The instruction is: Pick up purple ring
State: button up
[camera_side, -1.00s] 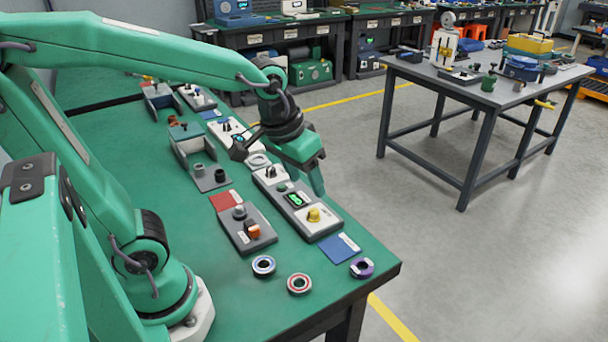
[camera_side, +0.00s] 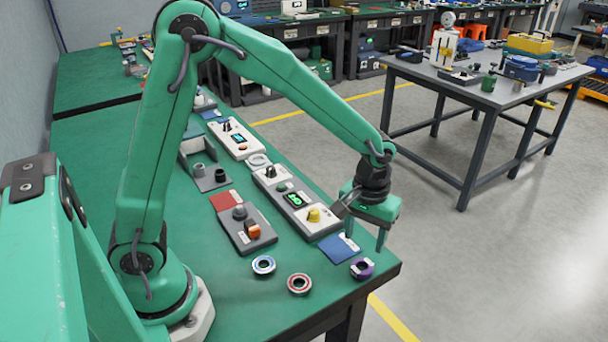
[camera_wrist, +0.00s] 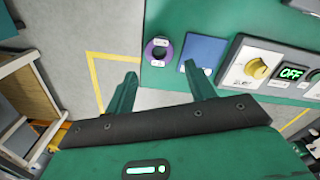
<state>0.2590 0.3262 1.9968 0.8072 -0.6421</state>
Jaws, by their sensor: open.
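The purple ring (camera_side: 362,268) lies flat near the right front corner of the green table, with white labels on it. It also shows in the wrist view (camera_wrist: 150,54), above the gap between my fingers. My gripper (camera_side: 366,242) is open and empty. It hangs above the table's right edge, over the blue card (camera_side: 339,248) and the ring, pointing down. In the wrist view my fingers (camera_wrist: 160,88) are spread apart, and the ring lies beyond their tips, not touched.
A blue-rimmed ring (camera_side: 263,265) and a red-rimmed ring (camera_side: 299,284) lie left of the purple ring. A white device with a yellow knob (camera_side: 314,214) and a grey device with an orange switch (camera_side: 247,231) stand behind. The table edge is close on the right.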

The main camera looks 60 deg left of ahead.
aim_at(362, 263)
jog(key=shift+w+d+f, duration=0.15)
jog(key=shift+d+f, duration=0.05)
jog(key=shift+f, duration=0.2)
jog(key=shift+f, duration=0.1)
jog(key=shift+f, duration=1.2)
jog(key=shift+f, duration=0.1)
jog(key=shift+f, duration=2.5)
jog(key=c, duration=0.9)
